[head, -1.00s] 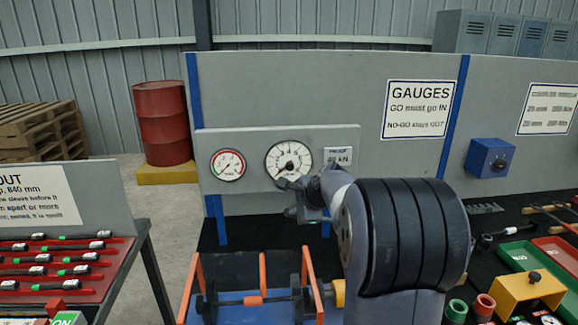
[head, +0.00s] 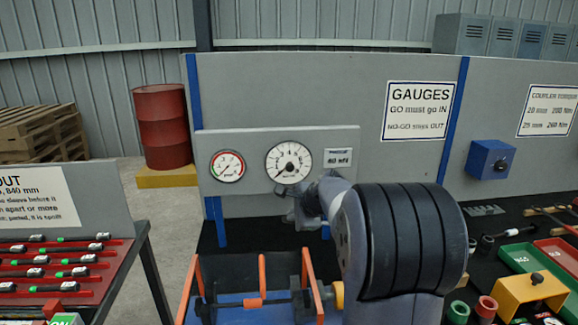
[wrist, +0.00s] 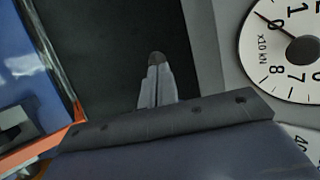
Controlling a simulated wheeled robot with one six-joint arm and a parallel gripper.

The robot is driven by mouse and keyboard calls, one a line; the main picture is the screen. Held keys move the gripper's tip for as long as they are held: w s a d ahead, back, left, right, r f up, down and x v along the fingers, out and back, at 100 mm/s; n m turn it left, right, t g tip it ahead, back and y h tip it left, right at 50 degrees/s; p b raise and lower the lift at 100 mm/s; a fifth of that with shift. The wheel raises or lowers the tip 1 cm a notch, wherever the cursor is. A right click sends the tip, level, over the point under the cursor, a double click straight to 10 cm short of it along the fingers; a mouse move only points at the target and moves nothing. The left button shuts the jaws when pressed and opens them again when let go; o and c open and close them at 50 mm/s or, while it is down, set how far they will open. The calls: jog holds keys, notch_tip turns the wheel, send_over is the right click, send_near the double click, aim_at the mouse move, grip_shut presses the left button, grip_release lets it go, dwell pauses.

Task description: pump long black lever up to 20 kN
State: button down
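The large white dial (head: 289,162) is on the grey panel behind my arm. Its needle points to the lower left in the head view. The wrist view shows part of this dial (wrist: 296,75), marked x10 kN; I cannot read an exact value. My gripper (head: 296,215) is just below the dial, partly hidden by my arm. In the wrist view its two fingers (wrist: 155,75) lie together, dark at the tip, against a black surface. I cannot make out the long black lever in either view, nor anything held between the fingers.
A smaller red-and-green dial (head: 228,165) sits left of the large one. Below is a blue rig (head: 235,312) with orange bars and a dark rod. A rack of bars (head: 60,262) stands left; a yellow block (head: 530,290) and trays are right.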

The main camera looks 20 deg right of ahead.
jog(key=shift+a+f, duration=0.1)
jog(key=shift+f, duration=0.5)
jog(key=shift+b, duration=0.3)
jog(key=shift+a+f+b, duration=0.1)
jog(key=shift+f+b, duration=0.35)
jog(key=shift+f, duration=0.25)
jog(key=shift+w+f+b, duration=0.1)
jog(key=shift+f+b, duration=0.4)
jog(key=shift+f, duration=0.15)
notch_tip(320, 180, up, 9)
jog(key=d+p, duration=0.2)
jog(key=p, duration=0.5)
jog(key=shift+s+d+r+p, duration=0.15)
jog(key=shift+s+d+p, duration=0.05)
jog(key=shift+s+p, duration=0.2)
